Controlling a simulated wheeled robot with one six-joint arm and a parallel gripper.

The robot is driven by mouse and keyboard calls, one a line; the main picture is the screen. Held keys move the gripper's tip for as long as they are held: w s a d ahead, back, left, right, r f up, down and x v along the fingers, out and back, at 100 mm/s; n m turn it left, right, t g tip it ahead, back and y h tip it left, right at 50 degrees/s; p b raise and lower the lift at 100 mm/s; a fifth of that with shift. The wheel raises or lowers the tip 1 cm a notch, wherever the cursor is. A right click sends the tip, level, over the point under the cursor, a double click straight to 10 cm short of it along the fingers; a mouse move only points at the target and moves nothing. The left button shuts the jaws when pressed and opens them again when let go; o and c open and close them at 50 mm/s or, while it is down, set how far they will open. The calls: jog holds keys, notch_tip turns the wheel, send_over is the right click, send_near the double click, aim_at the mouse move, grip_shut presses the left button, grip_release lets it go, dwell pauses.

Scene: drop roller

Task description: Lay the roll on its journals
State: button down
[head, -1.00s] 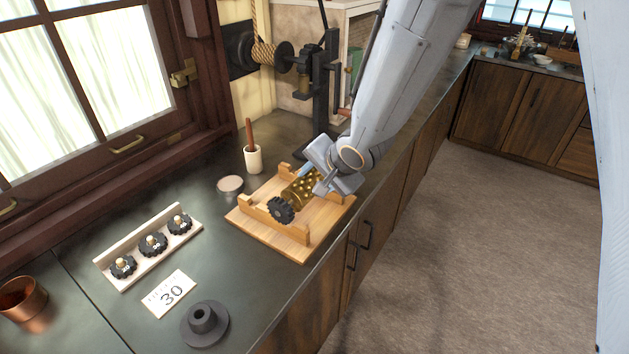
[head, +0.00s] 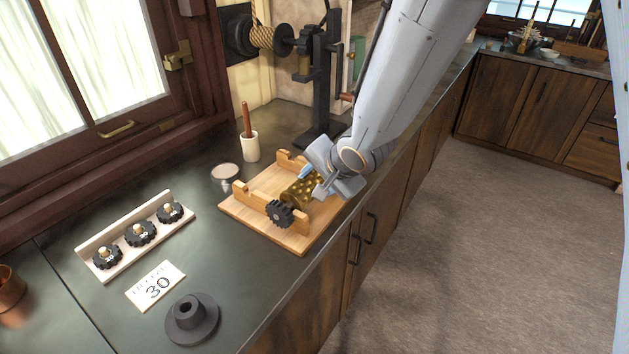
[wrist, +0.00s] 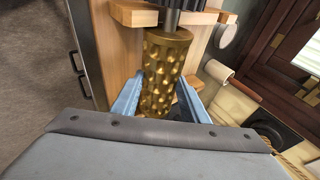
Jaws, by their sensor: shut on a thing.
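The roll (head: 304,194) is a brass cylinder with a dimpled surface and a dark toothed gear (head: 280,213) on its near end. My gripper (head: 318,182) is shut around the roll's body; in the wrist view its blue fingers (wrist: 158,100) lie on both sides of the roll (wrist: 166,68). The gear end is at the near upright (head: 296,222). I cannot tell whether the journals touch the notches. The far end is hidden by my gripper.
A cup with a brown handle (head: 250,146) and a round lid (head: 225,174) stand behind the cradle. A black stand (head: 322,90) rises behind.

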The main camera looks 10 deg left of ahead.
jog(key=shift+f, duration=0.2)
jog(key=c, duration=1)
grip_release()
jog(key=shift+s+f, duration=0.1)
jog(key=shift+f, duration=0.05)
jog(key=p+v, duration=0.1)
jog(key=v, duration=0.7)
jog(key=shift+p, duration=0.35)
